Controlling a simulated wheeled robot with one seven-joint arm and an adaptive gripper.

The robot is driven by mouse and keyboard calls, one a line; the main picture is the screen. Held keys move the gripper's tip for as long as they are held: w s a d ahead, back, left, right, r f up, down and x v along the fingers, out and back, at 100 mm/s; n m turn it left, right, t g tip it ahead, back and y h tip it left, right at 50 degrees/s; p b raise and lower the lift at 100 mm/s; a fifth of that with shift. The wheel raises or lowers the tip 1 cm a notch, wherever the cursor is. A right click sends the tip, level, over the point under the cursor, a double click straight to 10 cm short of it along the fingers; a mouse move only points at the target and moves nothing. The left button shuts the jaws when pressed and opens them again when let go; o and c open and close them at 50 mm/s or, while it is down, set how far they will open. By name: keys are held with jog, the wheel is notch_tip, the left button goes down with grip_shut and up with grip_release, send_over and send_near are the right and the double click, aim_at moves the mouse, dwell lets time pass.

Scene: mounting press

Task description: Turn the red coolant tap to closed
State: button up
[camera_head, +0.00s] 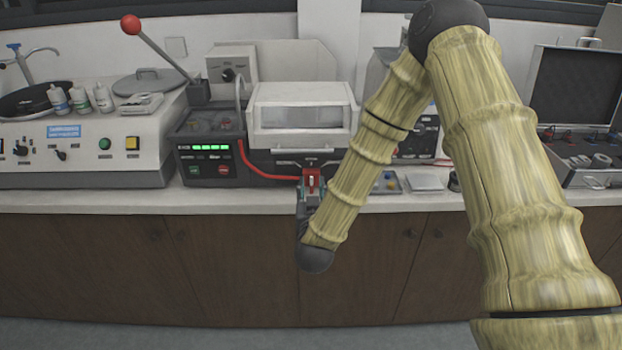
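The red coolant tap (311,174) is at the front of the mounting press (300,120), just below its white hood. A red hose (262,170) runs from the left to the tap's area. My gripper (311,184) is at the tap, at the end of my arm's downward reach. Its fingers appear on either side of the red part. The gripper is small here and overlaps the tap's lower part, so I cannot tell whether it touches or grips it. The tap's exact handle angle is also unclear.
A red-knobbed lever (131,25) rises left of the press. A polishing machine (80,150) with bottles stands at the left. Small trays (387,183) lie right of the tap, and an open case (572,90) is at the far right. The bench's front edge (230,201) is clear.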

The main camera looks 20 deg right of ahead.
aim_at(312, 179)
jog(key=shift+p+x, duration=0.3)
jog(key=shift+x, duration=1.65)
grip_shut()
